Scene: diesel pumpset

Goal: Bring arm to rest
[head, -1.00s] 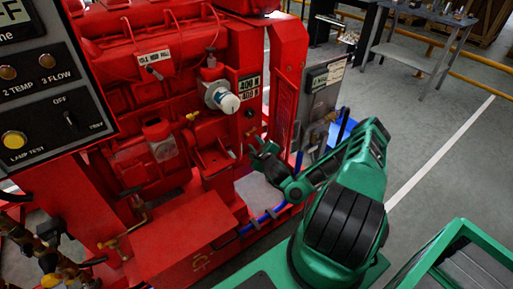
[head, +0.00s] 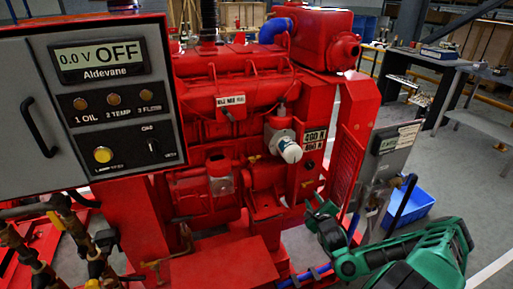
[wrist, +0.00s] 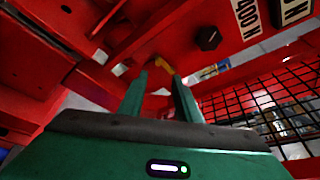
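My green arm (head: 425,255) reaches in from the lower right in the head view, with its elbow at the right. My gripper (head: 318,207) is beside the right end of the red diesel pumpset (head: 235,85). In the wrist view, the two green fingers of my gripper (wrist: 160,85) stand apart with a gap between them, and I see nothing held. A small yellow fitting (wrist: 172,68) shows past the fingertips on the red machine. I cannot tell how close the fingers are to it.
A grey control panel (head: 25,100) reading OFF stands at the left. A black mesh guard (wrist: 265,105) lies right of the fingers. A grey box (head: 393,150) and a blue bin (head: 412,205) stand right of the pumpset. Open floor (head: 470,185) lies farther right.

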